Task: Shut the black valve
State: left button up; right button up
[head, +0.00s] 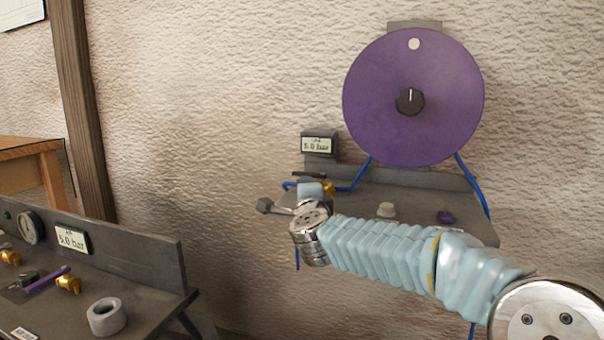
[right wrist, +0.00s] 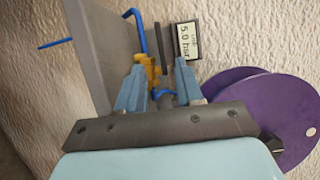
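The black valve has a dark lever (head: 309,176) and a brass body (head: 329,188). It sits on the grey wall shelf, below a display reading 5.0 bar (head: 317,145). My right gripper (head: 311,192) is at the valve and hides part of it in the head view. In the right wrist view my right gripper (right wrist: 161,72) has its two blue fingers apart. The brass body (right wrist: 152,72) and the dark lever (right wrist: 160,42) show at the gap between them. I cannot tell whether a finger touches the lever. My left gripper is not in view.
A purple disc (head: 375,105) with a black knob (head: 410,101) hangs above the grey shelf (head: 420,216). Blue hoses (head: 357,178) run beside it. A bench (head: 150,262) at the lower left holds a purple-handled valve (head: 52,280), a gauge and a grey ring (head: 106,316).

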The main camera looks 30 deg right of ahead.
aim_at(303, 174)
jog(key=p+x, duration=0.1)
jog(key=x, duration=1.2)
jog(key=shift+w+p, duration=0.1)
jog(key=shift+p, duration=0.25)
jog(key=shift+c, duration=0.4)
grip_shut()
